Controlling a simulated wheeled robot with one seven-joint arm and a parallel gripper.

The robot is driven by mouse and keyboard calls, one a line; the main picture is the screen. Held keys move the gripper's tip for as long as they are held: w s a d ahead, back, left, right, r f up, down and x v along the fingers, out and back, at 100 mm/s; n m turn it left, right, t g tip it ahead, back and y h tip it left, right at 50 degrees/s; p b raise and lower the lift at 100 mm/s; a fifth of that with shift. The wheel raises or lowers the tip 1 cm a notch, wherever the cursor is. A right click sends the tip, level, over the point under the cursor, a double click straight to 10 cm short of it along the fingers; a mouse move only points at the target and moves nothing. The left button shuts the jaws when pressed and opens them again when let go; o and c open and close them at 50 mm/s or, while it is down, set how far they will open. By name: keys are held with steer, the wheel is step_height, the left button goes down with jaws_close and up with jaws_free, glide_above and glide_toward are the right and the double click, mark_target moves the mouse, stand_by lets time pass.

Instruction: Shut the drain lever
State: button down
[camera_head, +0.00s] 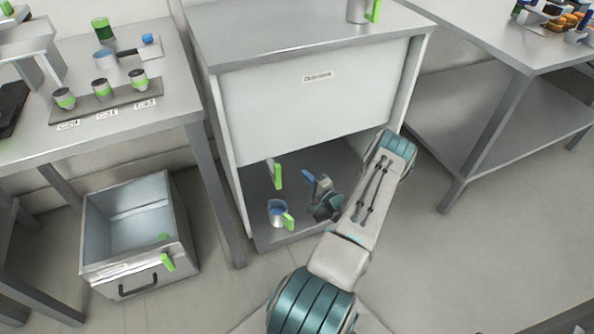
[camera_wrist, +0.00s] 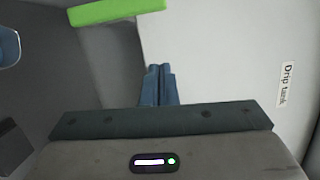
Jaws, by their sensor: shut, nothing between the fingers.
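The drain lever (camera_head: 278,177) is a green bar by a short grey spout under the front panel of the drip tank (camera_head: 315,95). In the head view it points downward. In the wrist view a green bar (camera_wrist: 117,11), which looks like the lever, lies across the top, ahead of the fingertips and apart from them. My gripper (camera_head: 307,176) is just right of the lever in the head view, inside the open lower bay. Its blue fingers (camera_wrist: 158,84) are together and empty. The lever's pivot is hard to make out.
A jug (camera_head: 275,212) with blue contents and a green handle stands on the bay floor below the lever; its rim shows in the wrist view (camera_wrist: 9,46). A metal bin (camera_head: 120,262) stands on the floor at left. Side tables flank the cabinet. Floor at right is clear.

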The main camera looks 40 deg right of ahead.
steer(key=shift+s+a, duration=0.2)
steer(key=shift+s, duration=1.95)
steer(key=w+a+r+n+g+y+p, duration=0.3)
steer(key=a+r+n+g+y, duration=0.35)
steer(key=a+r, duration=0.65)
steer(key=w+a+r+n+g+y+p, duration=0.3)
steer(key=a+r+n+g+y, duration=0.3)
steer(key=a+r, duration=0.75)
steer(key=s+a+r+n+g+h+p, duration=0.25)
steer(key=s+a+r, duration=0.2)
steer(key=r, duration=0.25)
steer(key=s+a+r+n+g+h+p, duration=0.1)
steer(key=s+a+r+g+p, duration=0.15)
steer(key=s+a+r, duration=0.35)
steer(key=s+r+n+t+h+p, duration=0.1)
steer(key=s+r+h+p, duration=0.1)
steer(key=s+r+h, duration=0.2)
steer(key=s+r+n+t+h+p, duration=0.1)
steer(key=s+r, duration=0.4)
steer(key=r, duration=0.5)
steer(key=n+h+p, duration=0.1)
steer(key=h, duration=0.1)
steer(key=shift+a+r+n+h+p, duration=0.25)
steer(key=shift+a+n+h+p, duration=0.05)
steer(key=shift+a+h, duration=0.1)
